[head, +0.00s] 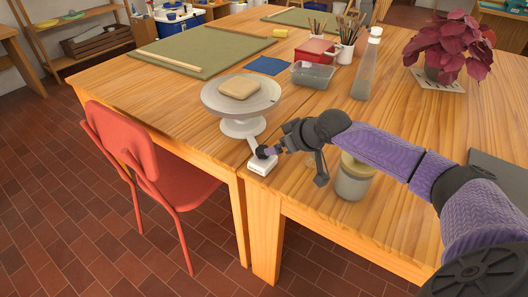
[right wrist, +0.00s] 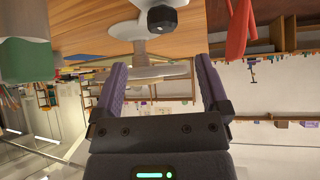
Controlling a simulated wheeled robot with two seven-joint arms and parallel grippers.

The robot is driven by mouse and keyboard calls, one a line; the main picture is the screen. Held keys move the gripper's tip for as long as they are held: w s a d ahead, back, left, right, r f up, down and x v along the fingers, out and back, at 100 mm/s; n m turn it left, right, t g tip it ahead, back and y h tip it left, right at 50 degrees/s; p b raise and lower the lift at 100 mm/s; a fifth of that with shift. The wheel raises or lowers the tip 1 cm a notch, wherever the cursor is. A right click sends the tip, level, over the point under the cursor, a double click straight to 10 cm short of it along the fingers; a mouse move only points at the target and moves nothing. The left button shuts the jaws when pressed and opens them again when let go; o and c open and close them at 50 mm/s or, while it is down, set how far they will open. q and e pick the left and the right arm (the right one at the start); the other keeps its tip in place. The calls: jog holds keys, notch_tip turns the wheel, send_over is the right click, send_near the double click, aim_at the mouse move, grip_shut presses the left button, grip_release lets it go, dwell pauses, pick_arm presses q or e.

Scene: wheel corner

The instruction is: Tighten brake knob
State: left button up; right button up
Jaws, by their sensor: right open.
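The brake knob (head: 262,151) is a small dark round knob on a white block (head: 262,166) at the foot of the grey turntable (head: 226,101), near the table edge. In the right wrist view, which is upside down, the black knob (right wrist: 161,19) shows at the top. My right gripper (right wrist: 160,66) is open and empty, its purple fingers pointing at the knob. The knob lies beyond the fingertips, roughly centred between them. In the head view my right gripper (head: 274,150) is close beside the knob, partly hiding it. My left gripper is out of view.
A tan slab (head: 239,88) lies on the turntable. A lidded jar (head: 353,180) stands under my right forearm. A grey tub (head: 312,76), a bottle (head: 367,65) and a potted plant (head: 447,48) stand further back. A red chair (head: 150,160) is at the table's left edge.

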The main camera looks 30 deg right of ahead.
aim_at(264, 149)
jog(key=b+x, duration=0.2)
jog(key=x, duration=0.2)
jog(key=b+x, duration=0.2)
jog(key=x, duration=0.2)
jog(key=shift+s+a+f+b, duration=0.1)
jog(key=shift+a+f+b, duration=0.1)
jog(key=shift+f+b, duration=0.2)
jog(key=shift+w+f+b, duration=0.3)
jog(key=shift+w+b, duration=0.1)
jog(key=shift+w, duration=0.15)
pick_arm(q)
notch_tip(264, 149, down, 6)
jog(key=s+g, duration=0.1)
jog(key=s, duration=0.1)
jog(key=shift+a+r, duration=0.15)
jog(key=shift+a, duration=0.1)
pick_arm(e)
jog(key=shift+r, duration=0.1)
